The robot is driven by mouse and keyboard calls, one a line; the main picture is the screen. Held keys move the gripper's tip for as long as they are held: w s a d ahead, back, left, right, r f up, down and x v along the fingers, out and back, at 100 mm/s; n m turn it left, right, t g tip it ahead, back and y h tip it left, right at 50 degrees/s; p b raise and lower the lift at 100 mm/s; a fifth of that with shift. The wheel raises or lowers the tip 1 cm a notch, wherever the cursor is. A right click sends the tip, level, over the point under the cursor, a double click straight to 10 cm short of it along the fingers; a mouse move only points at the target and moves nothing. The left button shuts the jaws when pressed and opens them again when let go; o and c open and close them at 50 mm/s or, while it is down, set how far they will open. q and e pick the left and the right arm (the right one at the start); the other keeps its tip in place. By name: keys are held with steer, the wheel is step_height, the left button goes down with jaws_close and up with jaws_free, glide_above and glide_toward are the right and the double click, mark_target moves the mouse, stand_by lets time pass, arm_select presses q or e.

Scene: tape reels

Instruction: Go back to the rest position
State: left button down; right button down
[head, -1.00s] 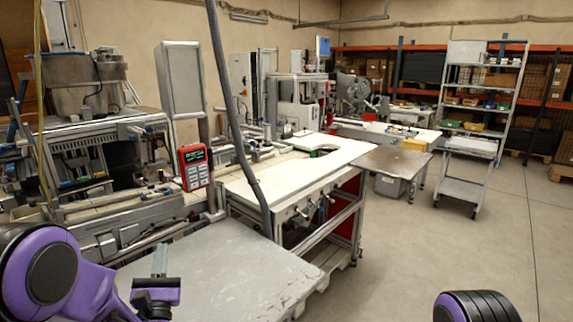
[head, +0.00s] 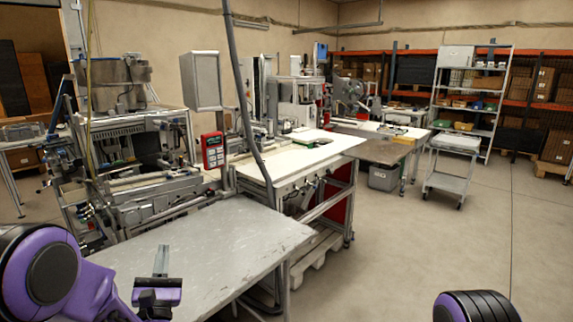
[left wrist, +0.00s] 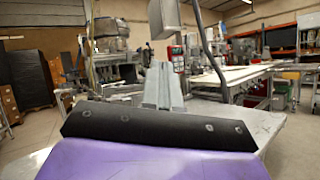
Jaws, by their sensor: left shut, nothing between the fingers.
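My left gripper (head: 161,261) is at the lower left of the head view, in front of the near grey table (head: 205,240). Its fingers are together and hold nothing. In the left wrist view the closed fingers (left wrist: 163,85) point forward over the table, past a black and purple housing. My right arm shows only as a purple and black link at the bottom right of the head view; its gripper is out of view. No tape reel can be made out in either view.
A machine bench (head: 130,140) stands behind the table at left. A red handheld panel (head: 213,150) hangs near a post. A white-topped workbench (head: 290,160), a cart (head: 452,170) and a shelf rack (head: 470,98) stand farther back. The floor (head: 420,255) at right is clear.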

arm_select(q)
steer(key=s+f+m+g+h, duration=0.1)
steer(key=s+f+m+g, duration=0.35)
steer(key=f+m, duration=0.6)
steer(key=s+f+m+g, duration=0.3)
steer(key=f+m+g, duration=0.2)
steer(key=f+m, duration=0.55)
steer(key=s+f+m+g, duration=0.2)
steer(key=s+f, duration=0.4)
steer(key=s, duration=0.3)
steer(key=s+a+f+m+g+b, duration=0.1)
steer(key=s+f+g, duration=0.4)
steer(key=s, duration=0.5)
steer(key=s+f+m+g+b, duration=0.1)
steer(key=s+f+m+g, duration=0.2)
steer(key=s+f, duration=0.4)
steer(key=s, duration=0.3)
steer(key=shift+s+a+f, duration=0.15)
steer(key=shift+a+f, duration=0.15)
steer(key=shift+a, duration=0.05)
arm_select(e)
steer(key=shift+w+f, duration=0.25)
steer(key=shift+f, duration=0.8)
arm_select(q)
steer(key=shift+g, duration=0.25)
